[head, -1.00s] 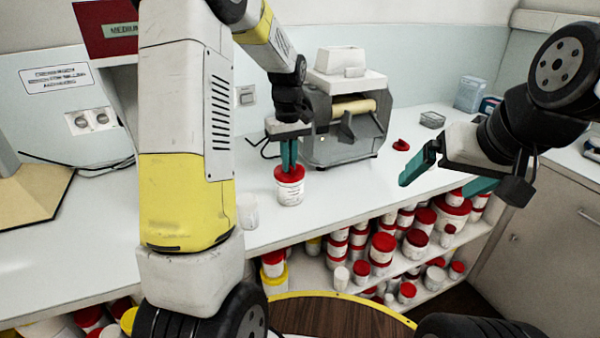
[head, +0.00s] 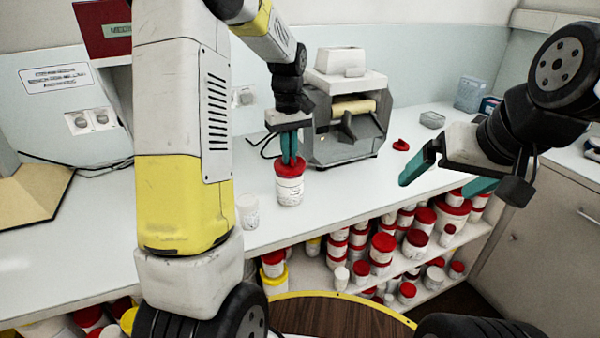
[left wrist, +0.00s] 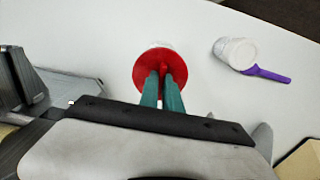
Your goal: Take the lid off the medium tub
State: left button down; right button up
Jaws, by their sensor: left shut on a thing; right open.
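The medium tub (head: 290,190) is white and stands upright on the counter in front of the grey machine. Its red lid (head: 290,168) is between the closed green fingers of my left gripper (head: 289,159), which reaches down from above. In the left wrist view the fingers meet on the raised middle of the lid (left wrist: 144,72), and a little white of the tub (left wrist: 159,45) shows past its far edge. The lid sits at the top of the tub; I cannot tell whether there is a gap below it. My right gripper (head: 449,175) is open and empty, over the counter's front right.
A small white cup (head: 248,211) stands left of the tub; a purple handle (left wrist: 268,74) shows beside it in the left wrist view. A grey machine (head: 347,115) stands behind. A small red item (head: 401,144) lies to the right. Shelves of red-lidded tubs (head: 383,243) are below.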

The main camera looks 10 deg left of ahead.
pick_arm(q)
jog(key=shift+r, duration=1.55)
